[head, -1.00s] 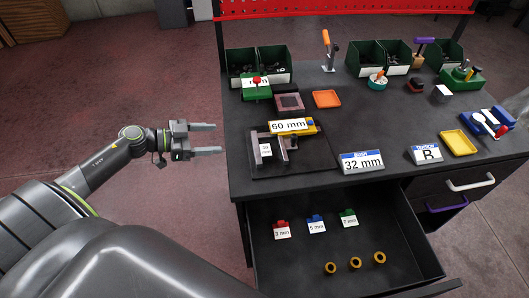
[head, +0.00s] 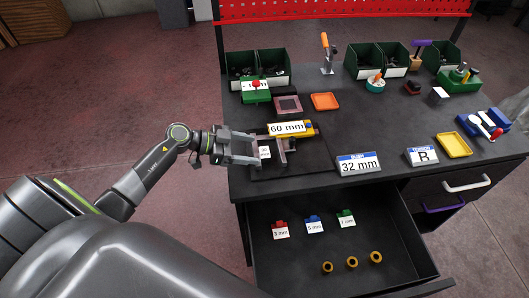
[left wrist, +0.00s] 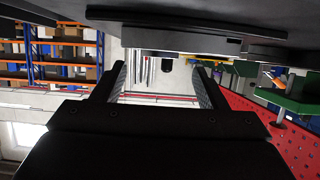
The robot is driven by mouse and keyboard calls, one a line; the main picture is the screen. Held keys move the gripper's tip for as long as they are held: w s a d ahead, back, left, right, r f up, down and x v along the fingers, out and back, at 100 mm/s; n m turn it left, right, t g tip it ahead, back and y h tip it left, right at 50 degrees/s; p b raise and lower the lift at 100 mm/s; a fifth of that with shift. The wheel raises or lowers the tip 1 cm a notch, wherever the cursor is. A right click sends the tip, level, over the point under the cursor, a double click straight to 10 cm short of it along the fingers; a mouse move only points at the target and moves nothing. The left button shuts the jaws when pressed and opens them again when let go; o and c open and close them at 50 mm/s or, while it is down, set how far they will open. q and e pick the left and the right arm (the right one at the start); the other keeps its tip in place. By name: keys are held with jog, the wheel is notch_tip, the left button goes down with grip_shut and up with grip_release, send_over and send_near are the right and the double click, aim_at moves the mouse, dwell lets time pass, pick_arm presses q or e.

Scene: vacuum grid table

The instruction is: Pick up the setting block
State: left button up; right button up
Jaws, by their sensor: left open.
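My left gripper (head: 256,149) is open at the left edge of the table, its two fingers pointing right. A small grey block with a white label (head: 264,152) stands at its fingertips, at the left end of a grey clamp-like fixture (head: 283,146). I cannot tell whether the fingers touch it. A yellow block labelled 60 mm (head: 312,130) lies just behind the fixture. Which piece is the setting block is not marked. The left wrist view shows the two fingers (left wrist: 160,88) spread apart with nothing clearly between them. My right gripper is not in view.
A dark plate (head: 318,159) lies under the fixture. A 32 mm sign (head: 358,164) stands to the right. Green bins (head: 245,68) line the back. The open drawer (head: 300,262) below holds red, blue and green tagged pieces and brass rings.

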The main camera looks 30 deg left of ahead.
aim_at(265, 152)
pick_arm(q)
jog(key=shift+x, duration=0.75)
jog(key=shift+w+d+f+p, duration=0.1)
jog(key=shift+w+d+p, duration=0.2)
jog(key=shift+d, duration=0.1)
jog(key=p+x, duration=0.1)
jog(key=x, duration=0.3)
jog(key=shift+d+f, duration=0.1)
jog(key=shift+f, duration=0.15)
jog(key=shift+c, duration=1)
jog(key=c, duration=1.1)
jog(key=shift+o, duration=0.2)
jog(key=shift+r, duration=5.05)
